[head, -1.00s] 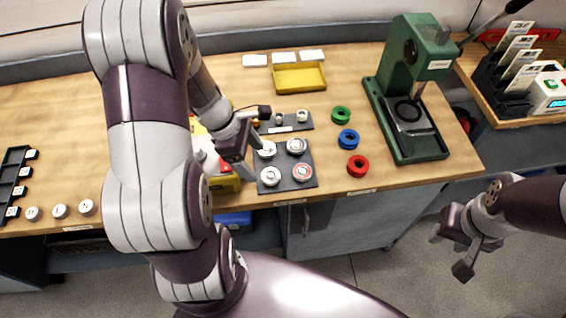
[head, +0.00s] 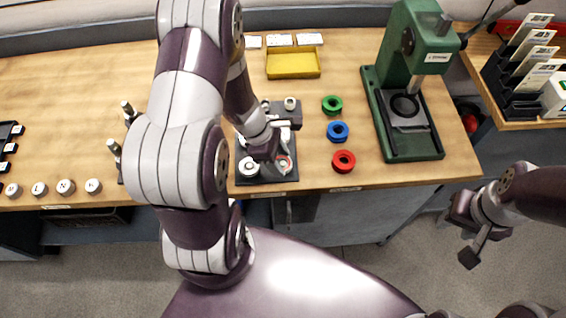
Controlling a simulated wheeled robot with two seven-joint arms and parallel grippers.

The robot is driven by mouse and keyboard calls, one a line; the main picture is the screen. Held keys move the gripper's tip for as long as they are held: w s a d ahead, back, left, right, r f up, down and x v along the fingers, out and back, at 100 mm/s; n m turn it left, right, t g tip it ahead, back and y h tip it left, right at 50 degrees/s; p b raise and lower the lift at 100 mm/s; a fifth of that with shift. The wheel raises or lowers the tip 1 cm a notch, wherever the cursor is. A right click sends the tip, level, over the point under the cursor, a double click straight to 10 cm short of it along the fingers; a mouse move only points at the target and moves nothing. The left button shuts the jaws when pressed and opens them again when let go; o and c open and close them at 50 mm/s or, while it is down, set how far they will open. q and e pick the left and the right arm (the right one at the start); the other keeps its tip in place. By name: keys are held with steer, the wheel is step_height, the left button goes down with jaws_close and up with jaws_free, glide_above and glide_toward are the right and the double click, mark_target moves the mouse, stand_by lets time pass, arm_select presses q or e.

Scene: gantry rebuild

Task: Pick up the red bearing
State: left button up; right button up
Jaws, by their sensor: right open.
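The red bearing (head: 343,161) is a thick ring lying flat near the table's front edge, below the blue ring (head: 338,131) and the green ring (head: 332,104). My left gripper (head: 284,142) is open over the dark plate (head: 262,177) with the round parts, left of the red bearing and apart from it. Its fingers look empty, and it hides part of the plate. My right gripper (head: 461,242) is open and empty over the floor, right of and below the table's front edge.
A green press (head: 413,85) stands right of the rings. A yellow tray (head: 293,64) lies behind them, with white cards (head: 280,40) beyond. Several white round parts (head: 66,187) line the front left. Bare wood surrounds the red bearing.

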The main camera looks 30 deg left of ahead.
arm_select(q)
steer(key=shift+s, duration=0.1)
steer(key=shift+c, duration=1.1)
steer(key=shift+r, duration=0.1)
